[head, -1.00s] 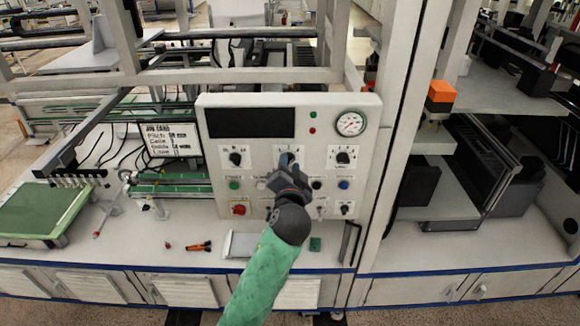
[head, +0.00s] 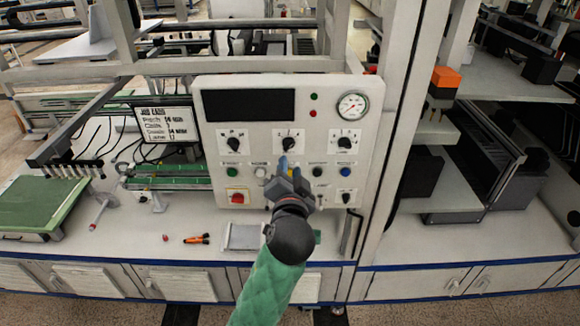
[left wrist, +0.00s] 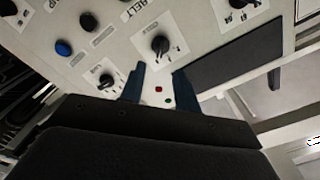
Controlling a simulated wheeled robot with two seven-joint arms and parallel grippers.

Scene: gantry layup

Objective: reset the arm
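My left gripper (head: 284,166) is in front of the white control panel (head: 215,170), with its fingers pointing up, just below the middle knob (head: 288,143). In the left wrist view its two dark blue fingers (left wrist: 158,82) stand apart with nothing between them. The middle knob also shows in the left wrist view (left wrist: 160,44), beyond the fingertips and apart from them. My green-sleeved left forearm (head: 268,290) comes up from the bottom. The gripper hides part of the panel's lower rows. My right gripper is not in view.
The panel also carries a dark display (head: 248,105), a gauge (head: 352,106), a red knob (head: 237,197) and a blue button (head: 344,171). A grey tray (head: 243,236) and an orange-black tool (head: 197,239) lie on the bench below. A white post (head: 400,130) stands right of the panel.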

